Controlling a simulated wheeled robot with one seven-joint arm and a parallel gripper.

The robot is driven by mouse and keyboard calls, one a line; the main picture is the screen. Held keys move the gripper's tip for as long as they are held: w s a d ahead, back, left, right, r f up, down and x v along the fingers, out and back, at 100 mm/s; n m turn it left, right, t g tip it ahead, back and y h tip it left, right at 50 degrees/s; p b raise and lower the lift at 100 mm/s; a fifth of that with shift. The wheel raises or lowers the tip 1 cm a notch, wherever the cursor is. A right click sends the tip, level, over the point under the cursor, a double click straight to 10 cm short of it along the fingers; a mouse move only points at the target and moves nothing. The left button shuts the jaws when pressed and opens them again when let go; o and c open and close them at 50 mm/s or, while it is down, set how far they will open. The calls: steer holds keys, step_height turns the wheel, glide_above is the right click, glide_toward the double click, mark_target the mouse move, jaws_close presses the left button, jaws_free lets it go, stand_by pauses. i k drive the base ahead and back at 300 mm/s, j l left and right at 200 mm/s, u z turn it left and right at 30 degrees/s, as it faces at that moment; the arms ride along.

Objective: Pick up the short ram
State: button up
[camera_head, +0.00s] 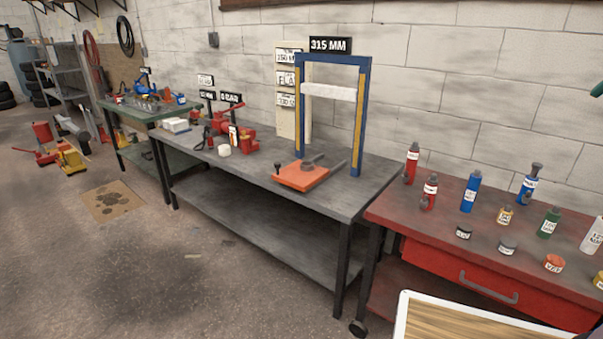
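Several labelled cylinders stand upright on a red bench (400,212) at the right. They include a red cylinder (412,165) at the back left, another red cylinder (429,192) in front of it, a tall blue cylinder (470,192), a blue cylinder with a dark fitting on top (527,190), a green cylinder (549,222) and a white cylinder (593,236) cut by the right edge. Their labels are too small to read surely, so I cannot tell which one is the short ram. My gripper is not in view.
Low pieces, black (463,232), grey (508,247) and orange (554,264), stand near the red bench's front. A blue press frame (362,115) and an orange plate (301,176) are on the grey bench (345,204). A wood-faced tray (450,322) is at bottom right. Floor at left is partly clear.

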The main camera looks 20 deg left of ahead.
mark_target(427, 202)
steer(key=i+j+u, duration=0.15)
steer(key=i+u, duration=0.15)
steer(key=i, duration=0.15)
steer(key=i+u, duration=0.35)
steer(key=i, duration=0.1)
